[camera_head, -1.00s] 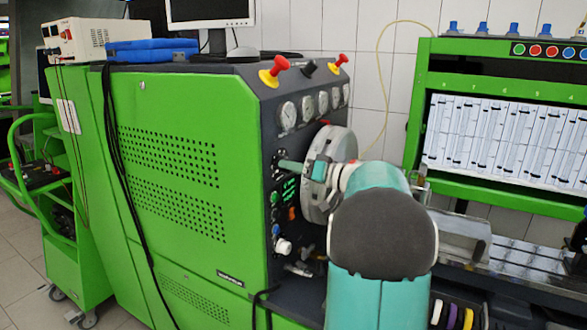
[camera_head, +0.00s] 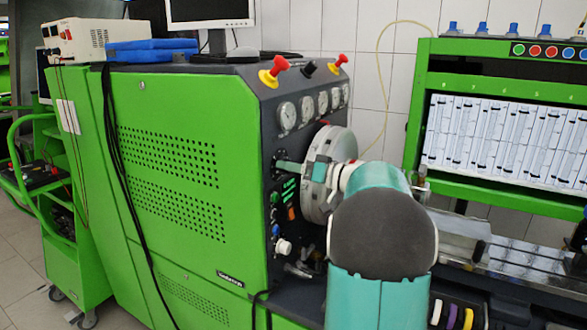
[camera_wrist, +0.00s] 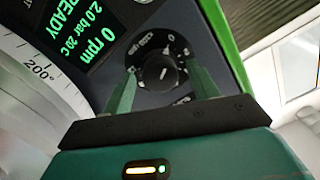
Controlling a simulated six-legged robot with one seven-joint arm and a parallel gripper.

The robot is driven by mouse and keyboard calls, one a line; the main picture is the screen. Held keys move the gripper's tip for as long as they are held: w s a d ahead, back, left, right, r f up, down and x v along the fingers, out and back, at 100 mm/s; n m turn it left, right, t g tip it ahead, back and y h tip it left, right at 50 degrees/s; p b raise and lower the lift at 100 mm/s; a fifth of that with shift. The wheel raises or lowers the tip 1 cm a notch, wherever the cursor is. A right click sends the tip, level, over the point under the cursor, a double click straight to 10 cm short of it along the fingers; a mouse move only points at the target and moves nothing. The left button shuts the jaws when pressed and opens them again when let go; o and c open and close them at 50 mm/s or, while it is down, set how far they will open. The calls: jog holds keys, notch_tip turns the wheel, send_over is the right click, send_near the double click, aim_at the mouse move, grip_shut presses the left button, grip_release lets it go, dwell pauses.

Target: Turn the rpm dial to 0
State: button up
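The rpm dial (camera_wrist: 161,72) is a round black knob with a white pointer line, set in a dark panel with a white scale around it. My gripper (camera_wrist: 162,76) is open, with one green finger on each side of the knob. Gaps seem to show between the fingers and the knob; I cannot tell contact for sure. The display (camera_wrist: 92,35) beside it reads 0 rpm, READY, 2.0 bar and 20 °C in green. In the head view my gripper (camera_head: 279,166) reaches the front panel, and its fingers hide the dial there.
A large grey graduated disc (camera_head: 315,190) stands right beside my gripper. Pressure gauges (camera_head: 288,116) and red-yellow knobs (camera_head: 269,77) are above. Buttons and a white knob (camera_head: 283,246) are below. The green cabinet (camera_head: 190,260) fills the left.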

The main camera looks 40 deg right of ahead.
jog(key=v, duration=1.3)
jog(key=shift+s, duration=0.4)
jog(key=shift+d, duration=0.15)
jog(key=w+a+f+g+y, duration=0.1)
jog(key=a+f+g, duration=0.25)
jog(key=a, duration=1.05)
jog(key=w+a+f+g, duration=0.15)
jog(key=a+g, duration=0.35)
jog(key=a, duration=0.9)
jog(key=s+a+f+g+h, duration=0.1)
jog(key=s+a+f+h, duration=0.2)
jog(key=s+a, duration=0.4)
jog(key=s+a+f+n+g+h, duration=0.1)
jog(key=s+a+f+h, duration=0.3)
jog(key=s+a+f, duration=0.1)
jog(key=shift+s+a+f+g, duration=0.2)
jog(key=shift+s+a+g, duration=0.15)
jog(key=shift+s+a, duration=0.65)
